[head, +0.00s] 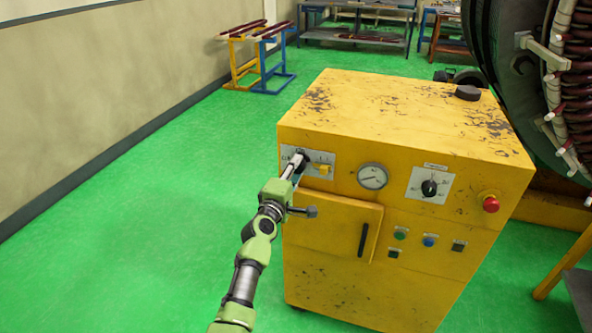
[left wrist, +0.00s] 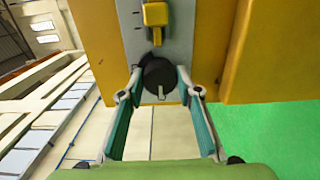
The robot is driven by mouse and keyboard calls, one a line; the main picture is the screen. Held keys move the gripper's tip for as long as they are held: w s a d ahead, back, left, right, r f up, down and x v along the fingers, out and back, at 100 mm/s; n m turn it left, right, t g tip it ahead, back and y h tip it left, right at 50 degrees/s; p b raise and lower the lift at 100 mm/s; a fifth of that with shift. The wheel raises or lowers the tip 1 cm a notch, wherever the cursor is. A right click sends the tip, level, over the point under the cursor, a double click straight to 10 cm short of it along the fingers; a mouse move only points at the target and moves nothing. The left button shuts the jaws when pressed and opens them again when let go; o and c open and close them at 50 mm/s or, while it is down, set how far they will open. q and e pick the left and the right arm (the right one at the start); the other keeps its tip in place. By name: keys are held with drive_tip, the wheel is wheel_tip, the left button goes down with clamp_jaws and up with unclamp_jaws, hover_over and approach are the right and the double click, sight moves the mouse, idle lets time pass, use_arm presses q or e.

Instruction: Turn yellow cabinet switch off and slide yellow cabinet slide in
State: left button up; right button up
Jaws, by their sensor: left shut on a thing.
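The yellow cabinet (head: 345,270) stands in the middle of the head view. Its switch, a black round knob (left wrist: 159,74) with a pale pointer mark, sits on a grey plate at the cabinet's upper left. The yellow slide (head: 322,169) is on the same plate, right of the switch; it also shows at the top of the left wrist view (left wrist: 155,16). My left gripper (head: 296,166) is at the switch, its two fingers on either side of the knob and shut on it. In the head view the gripper partly hides the knob. My right gripper does not show.
The cabinet front also has a gauge (head: 373,176), a second black dial (head: 429,188), a red button (head: 491,204) and a door (head: 333,223) with a dark handle. A large wound stator (head: 560,80) stands behind at right. Green floor at left is free.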

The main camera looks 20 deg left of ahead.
use_arm(q)
drive_tip(key=o, duration=1.1)
drive_tip(key=s, duration=0.7)
drive_tip(key=shift+s+a, duration=0.15)
drive_tip(key=shift+s, duration=0.1)
